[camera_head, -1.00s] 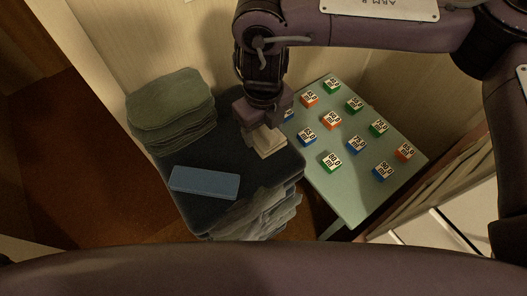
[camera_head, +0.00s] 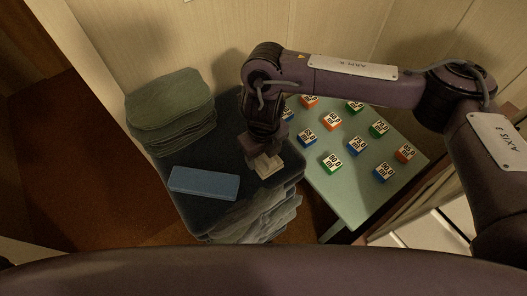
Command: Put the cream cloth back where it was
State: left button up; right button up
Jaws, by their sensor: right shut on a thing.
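The cream cloth (camera_head: 268,167) is a small folded piece at the right part of the dark blue top (camera_head: 205,210) of a towel stack. My right gripper (camera_head: 264,154) points down from above and is shut on the cloth. Its fingers hide the cloth's far part. I cannot tell whether the cloth rests on the dark top or hangs just above it. My left gripper is not in view.
A folded blue cloth (camera_head: 204,183) lies left of the cream cloth. A grey-green towel pile (camera_head: 170,105) stands at the back left. A pale green table (camera_head: 345,205) on the right bears several lettered blocks (camera_head: 332,163). A wall closes the back.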

jog(key=shift+f, duration=0.15)
jog(key=o, duration=0.9)
jog(key=shift+o, duration=0.2)
jog(key=shift+r, duration=0.35)
notch_tip(320, 180, up, 12)
jog(key=shift+f, duration=0.15)
jog(key=shift+a, duration=0.1)
